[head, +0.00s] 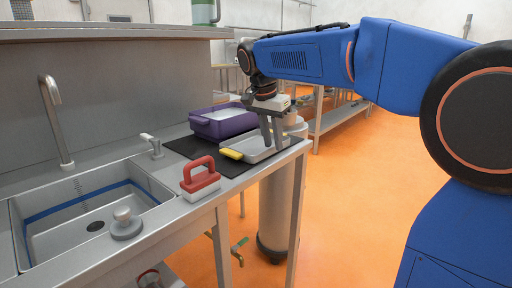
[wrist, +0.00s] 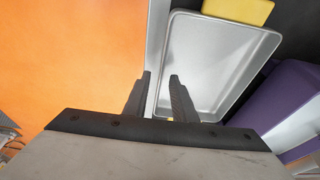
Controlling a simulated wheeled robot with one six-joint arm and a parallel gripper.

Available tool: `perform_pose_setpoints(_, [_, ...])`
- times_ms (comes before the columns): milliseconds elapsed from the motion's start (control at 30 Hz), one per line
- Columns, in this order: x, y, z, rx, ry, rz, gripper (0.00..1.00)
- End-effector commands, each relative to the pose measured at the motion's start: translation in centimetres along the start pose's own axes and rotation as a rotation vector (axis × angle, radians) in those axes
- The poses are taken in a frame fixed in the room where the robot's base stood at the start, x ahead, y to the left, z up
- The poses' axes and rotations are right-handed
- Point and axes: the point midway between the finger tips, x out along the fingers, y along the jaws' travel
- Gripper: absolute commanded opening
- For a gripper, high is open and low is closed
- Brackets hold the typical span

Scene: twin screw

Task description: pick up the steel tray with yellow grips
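The steel tray (head: 252,147) lies on a black mat near the counter's right end, with a yellow grip (head: 232,154) at its near end. In the wrist view the empty tray (wrist: 215,60) shows a yellow grip (wrist: 238,10) at the top; a bit of yellow also shows beside the right finger, mostly hidden. My gripper (head: 271,145) points down at the tray's right side. In the wrist view my gripper (wrist: 160,76) is open, with its fingers on either side of the tray's long rim and nothing clamped. I cannot tell how far the fingertips reach below the rim.
A purple tub (head: 222,121) stands close behind the tray on the black mat (head: 190,147). A red-handled brush or block (head: 200,179) stands in front. A sink (head: 85,210) with a faucet is at left. The counter edge is close to the tray; orange floor (head: 350,210) lies beyond.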

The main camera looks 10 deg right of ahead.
Motion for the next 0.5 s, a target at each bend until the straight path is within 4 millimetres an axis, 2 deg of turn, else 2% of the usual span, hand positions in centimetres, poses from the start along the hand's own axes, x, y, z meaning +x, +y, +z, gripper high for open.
perform_pose_setpoints(100, [0.73,0.05,0.02,0.000,-0.001,0.002,0.24])
perform_pose_setpoints(333, [0.79,0.03,0.00,0.000,0.000,0.000,0.24])
perform_pose_setpoints(433, [0.78,0.03,0.00,0.000,0.000,0.000,0.00])
perform_pose_setpoints(500, [0.78,0.03,0.00,0.000,0.000,0.000,0.00])
